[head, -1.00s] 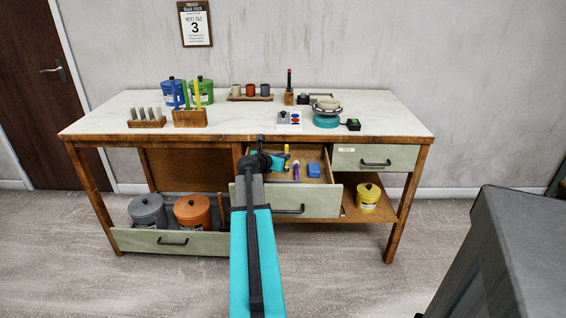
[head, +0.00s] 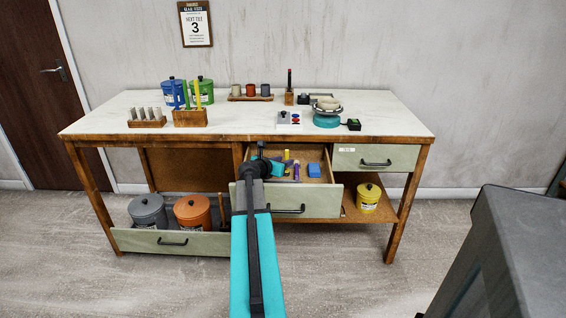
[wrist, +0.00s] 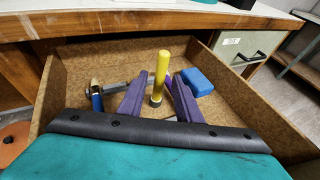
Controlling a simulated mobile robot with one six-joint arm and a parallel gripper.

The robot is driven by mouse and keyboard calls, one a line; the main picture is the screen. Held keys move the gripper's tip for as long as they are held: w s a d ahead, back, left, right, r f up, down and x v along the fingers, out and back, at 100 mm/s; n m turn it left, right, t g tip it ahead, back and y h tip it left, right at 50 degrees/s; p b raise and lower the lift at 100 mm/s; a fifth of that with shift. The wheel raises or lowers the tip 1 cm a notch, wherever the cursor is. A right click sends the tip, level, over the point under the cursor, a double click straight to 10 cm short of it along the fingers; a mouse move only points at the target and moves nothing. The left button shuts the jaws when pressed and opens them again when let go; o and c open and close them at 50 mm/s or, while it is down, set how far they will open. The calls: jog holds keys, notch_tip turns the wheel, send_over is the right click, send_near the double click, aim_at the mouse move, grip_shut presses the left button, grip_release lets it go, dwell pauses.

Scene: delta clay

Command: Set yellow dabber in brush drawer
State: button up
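The yellow dabber (wrist: 161,76) is in the pulled-out brush drawer (wrist: 235,110), close to upright with its dark end down. In the wrist view it is between the two purple fingers of my gripper (wrist: 160,92), with gaps on both sides, so the gripper looks open around it. I cannot tell whether its lower end touches the drawer floor. In the head view the dabber (head: 287,154) shows as a small yellow piece at my gripper (head: 291,167), inside the drawer (head: 325,199).
In the drawer, a blue block (wrist: 197,81) lies right of the dabber and a blue-handled tool (wrist: 97,96) lies to the left. A closed drawer (head: 350,160) is on the right, and a yellow canister (head: 368,198) stands on the shelf below.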

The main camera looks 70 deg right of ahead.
jog(key=shift+r, duration=0.15)
jog(key=shift+a+r, duration=0.1)
jog(key=shift+a, duration=0.05)
jog(key=v, duration=1.1)
jog(key=shift+a+r+p, duration=0.2)
jog(key=shift+a+p, duration=0.1)
jog(key=shift+r, duration=0.1)
dwell(0.5)
